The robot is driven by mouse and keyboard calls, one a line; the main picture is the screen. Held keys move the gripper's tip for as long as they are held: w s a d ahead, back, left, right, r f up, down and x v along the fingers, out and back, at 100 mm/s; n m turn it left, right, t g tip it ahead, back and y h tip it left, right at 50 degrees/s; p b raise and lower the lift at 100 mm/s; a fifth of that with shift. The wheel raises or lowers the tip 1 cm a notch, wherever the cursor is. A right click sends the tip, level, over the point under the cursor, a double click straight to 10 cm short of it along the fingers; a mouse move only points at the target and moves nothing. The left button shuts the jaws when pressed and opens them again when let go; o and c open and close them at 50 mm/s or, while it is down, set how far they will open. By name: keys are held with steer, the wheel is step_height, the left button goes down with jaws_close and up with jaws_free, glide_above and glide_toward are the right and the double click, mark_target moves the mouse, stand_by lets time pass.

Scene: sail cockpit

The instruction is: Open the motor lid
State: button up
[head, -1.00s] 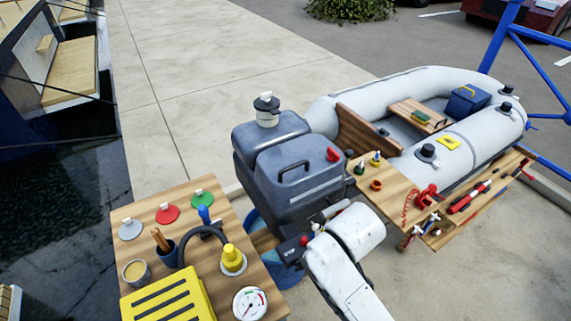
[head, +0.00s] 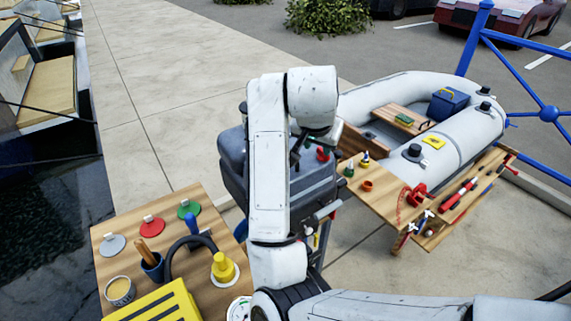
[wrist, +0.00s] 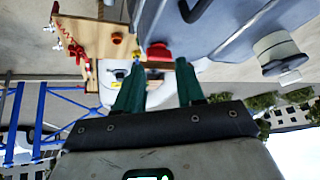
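The grey outboard motor (head: 233,160) stands behind my raised arm in the head view, which hides much of its lid. A red latch (head: 323,153) shows on its right side. In the wrist view the motor's grey lid (wrist: 235,28) fills the upper right, with the black handle (wrist: 194,10) at the top edge. My gripper (wrist: 158,64) is open, its two green fingers apart. The red latch (wrist: 158,52) appears between and just beyond the fingertips; I cannot tell whether they touch it. In the head view my gripper (head: 298,152) is partly hidden beside the latch.
A wooden table (head: 108,240) at lower left holds coloured discs, cups and a yellow box (head: 160,303). A wooden bench (head: 385,200) with bottles and tools stands right of the motor. A grey inflatable boat (head: 455,140) lies behind it. Open pavement (head: 170,100) lies at the upper left.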

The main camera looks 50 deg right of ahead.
steer(key=w+a+r+m+y+b, duration=0.3)
steer(key=a+r+m+y, duration=0.2)
steer(key=a+r+m, duration=0.15)
steer(key=shift+n, duration=0.25)
steer(key=x, duration=1)
steer(key=shift+d+f, duration=0.3)
steer(key=shift+f, duration=0.05)
jaws_close()
